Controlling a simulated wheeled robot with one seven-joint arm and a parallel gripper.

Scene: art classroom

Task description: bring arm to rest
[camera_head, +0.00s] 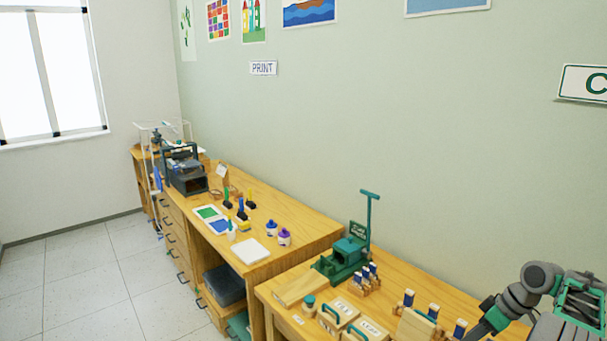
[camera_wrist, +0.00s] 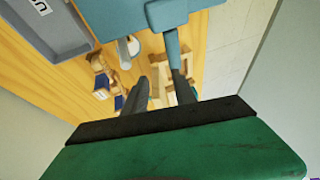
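My gripper (camera_wrist: 165,88) shows in the wrist view, with two dark grey fingers reaching out from behind a green and black edge. The fingers stand apart and I see nothing held between them. Wooden and teal things lie beyond them in that view. In the head view my arm (camera_head: 540,278) is bent at the lower right, over the right end of the near bench. Its fingertips cannot be made out there.
The near wooden bench (camera_head: 268,290) carries a green press (camera_head: 345,258), stamps with blue-and-white handles (camera_head: 408,298) and pale blocks. The far bench (camera_head: 315,232) holds bottles (camera_head: 284,237), a white slab (camera_head: 251,251) and a dark machine (camera_head: 186,172). The tiled floor (camera_head: 85,280) at left is clear.

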